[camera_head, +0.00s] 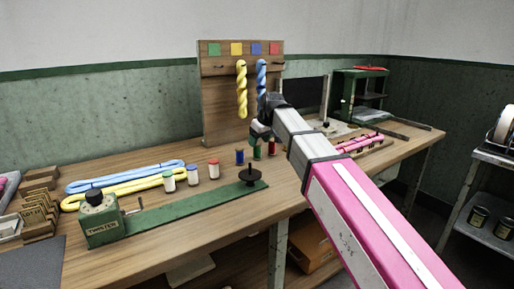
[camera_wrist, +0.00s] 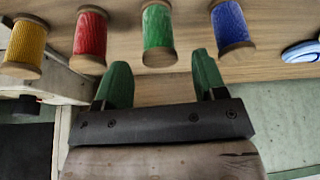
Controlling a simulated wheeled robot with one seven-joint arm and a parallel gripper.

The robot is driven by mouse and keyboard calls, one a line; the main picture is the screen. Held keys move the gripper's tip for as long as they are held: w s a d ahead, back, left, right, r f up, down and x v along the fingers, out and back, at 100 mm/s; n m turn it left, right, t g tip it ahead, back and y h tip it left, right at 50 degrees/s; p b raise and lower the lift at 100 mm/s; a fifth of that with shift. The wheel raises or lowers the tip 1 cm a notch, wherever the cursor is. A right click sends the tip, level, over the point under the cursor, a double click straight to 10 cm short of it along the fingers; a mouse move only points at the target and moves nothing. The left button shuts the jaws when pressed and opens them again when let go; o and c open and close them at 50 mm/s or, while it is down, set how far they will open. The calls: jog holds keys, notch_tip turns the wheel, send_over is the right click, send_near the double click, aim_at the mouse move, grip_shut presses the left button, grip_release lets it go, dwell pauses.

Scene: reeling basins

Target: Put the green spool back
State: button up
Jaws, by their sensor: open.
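The green spool (camera_wrist: 158,32) has green thread on a wooden core. In the wrist view it stands in a row between the red spool (camera_wrist: 90,36) and the blue spool (camera_wrist: 231,27), with the yellow spool (camera_wrist: 25,46) at far left. My gripper (camera_wrist: 160,60) is open and empty. Its two green fingers point toward the green spool, which sits just beyond the tips, roughly centred between them. In the head view the green spool (camera_head: 257,153) is on the table below my gripper (camera_head: 258,132); the yellow one is hidden there.
A wooden board (camera_head: 222,105) with colour squares holds yellow (camera_head: 241,92) and blue (camera_head: 262,80) twisted skeins. A green twister (camera_head: 180,211) with a black disc lies in front. Several lidded jars (camera_head: 193,176) stand left of the spools. A green rack (camera_head: 350,93) stands behind right.

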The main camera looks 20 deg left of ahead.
jog(key=v, duration=0.7)
dwell(0.3)
